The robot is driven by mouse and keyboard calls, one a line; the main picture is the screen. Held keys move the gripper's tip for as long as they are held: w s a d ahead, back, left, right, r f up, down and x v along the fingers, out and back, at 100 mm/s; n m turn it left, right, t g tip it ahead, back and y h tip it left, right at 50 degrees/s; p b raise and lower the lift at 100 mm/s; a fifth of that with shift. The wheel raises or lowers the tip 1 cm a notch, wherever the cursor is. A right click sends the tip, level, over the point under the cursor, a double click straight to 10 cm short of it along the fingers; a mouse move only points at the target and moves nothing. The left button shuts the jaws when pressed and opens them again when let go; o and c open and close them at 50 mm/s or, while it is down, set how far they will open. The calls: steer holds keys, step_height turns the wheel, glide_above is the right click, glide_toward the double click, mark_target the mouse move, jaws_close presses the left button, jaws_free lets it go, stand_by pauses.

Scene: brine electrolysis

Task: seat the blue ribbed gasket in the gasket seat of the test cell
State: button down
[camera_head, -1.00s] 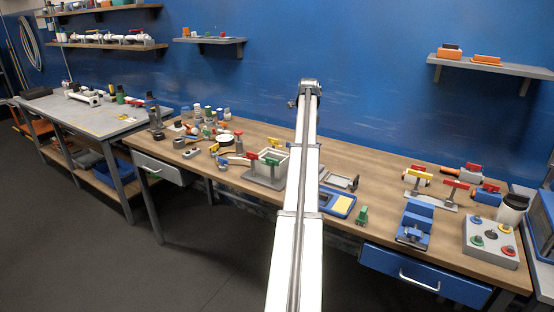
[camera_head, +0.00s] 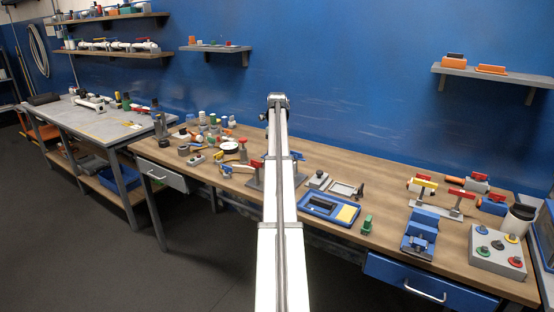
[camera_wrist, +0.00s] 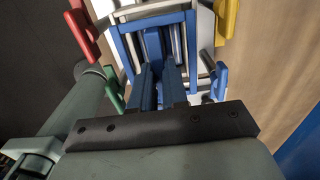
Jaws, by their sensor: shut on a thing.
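The blue ribbed gasket (camera_wrist: 118,45), a rectangular blue frame with lengthwise bars, shows in the wrist view just past my fingers. My gripper (camera_wrist: 158,72) is shut on a middle part of it. The gasket lies over the pale test cell (camera_wrist: 205,35), which has red, yellow, green and blue clamp handles around it. I cannot tell whether the gasket touches the seat or hangs above it; the seat is hidden under it. In the head view my arm covers the gripper, the gasket and most of the cell; a red handle (camera_head: 255,163) shows beside the arm.
The red handle (camera_wrist: 85,30) and green handle (camera_wrist: 113,90) stand close on the left, the yellow (camera_wrist: 228,17) and blue (camera_wrist: 219,82) ones on the right.

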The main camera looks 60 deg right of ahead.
steer(key=shift+f, duration=2)
steer(key=shift+f, duration=0.2)
steer(key=c, duration=1.1)
jaws_free()
steer(key=shift+c, duration=0.2)
step_height(320, 180, up, 12)
steer(key=shift+r, duration=0.2)
